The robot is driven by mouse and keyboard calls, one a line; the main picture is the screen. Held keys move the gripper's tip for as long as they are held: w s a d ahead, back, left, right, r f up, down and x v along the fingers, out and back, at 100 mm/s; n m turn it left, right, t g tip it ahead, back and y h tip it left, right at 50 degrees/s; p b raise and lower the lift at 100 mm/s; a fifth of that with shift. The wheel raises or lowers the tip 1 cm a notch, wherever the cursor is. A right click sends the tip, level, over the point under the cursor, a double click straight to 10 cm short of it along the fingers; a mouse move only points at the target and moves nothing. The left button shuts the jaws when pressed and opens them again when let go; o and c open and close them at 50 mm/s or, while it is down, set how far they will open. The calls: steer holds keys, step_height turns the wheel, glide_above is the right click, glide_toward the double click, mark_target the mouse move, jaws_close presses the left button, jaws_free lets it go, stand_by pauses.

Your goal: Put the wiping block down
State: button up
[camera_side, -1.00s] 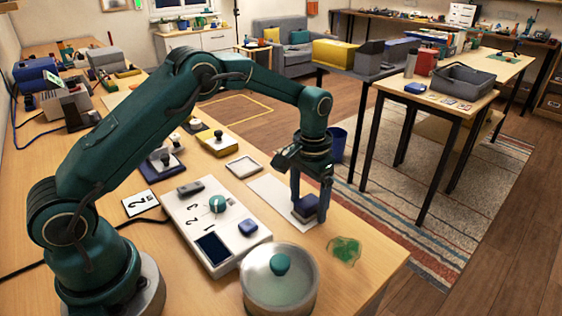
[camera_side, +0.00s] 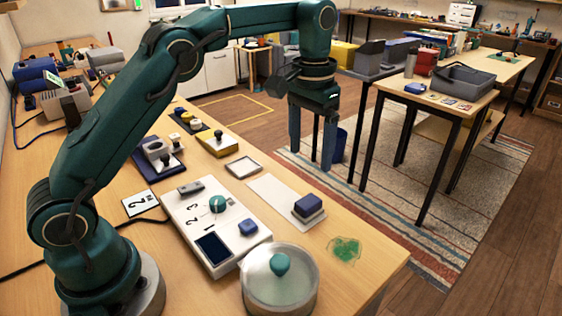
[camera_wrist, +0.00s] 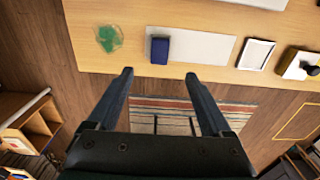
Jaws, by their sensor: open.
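The wiping block (camera_side: 308,207), dark blue on top with a paler lower layer, rests at the near right end of a white strip (camera_side: 268,189) on the table. In the wrist view the block (camera_wrist: 160,51) stands at the left end of the pale strip (camera_wrist: 205,46). My gripper (camera_side: 311,165) is open and empty, raised above and behind the block, clear of it. In the wrist view my gripper's two fingers (camera_wrist: 160,74) are spread wide with nothing between them.
A green smear (camera_side: 344,249) lies right of the block, near the table edge. A lidded round pot (camera_side: 280,283) and a white panel with a knob (camera_side: 213,230) stand to the left. A small framed tray (camera_side: 244,167) and stamps lie behind.

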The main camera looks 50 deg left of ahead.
steer(key=s+r+t, duration=0.3)
steer(key=s+r, duration=0.4)
steer(key=s, duration=0.3)
steer(key=s+f+t, duration=0.2)
steer(key=s+f, duration=0.3)
steer(key=s, duration=0.6)
steer(key=shift+a, duration=0.3)
steer(key=shift+o, duration=0.5)
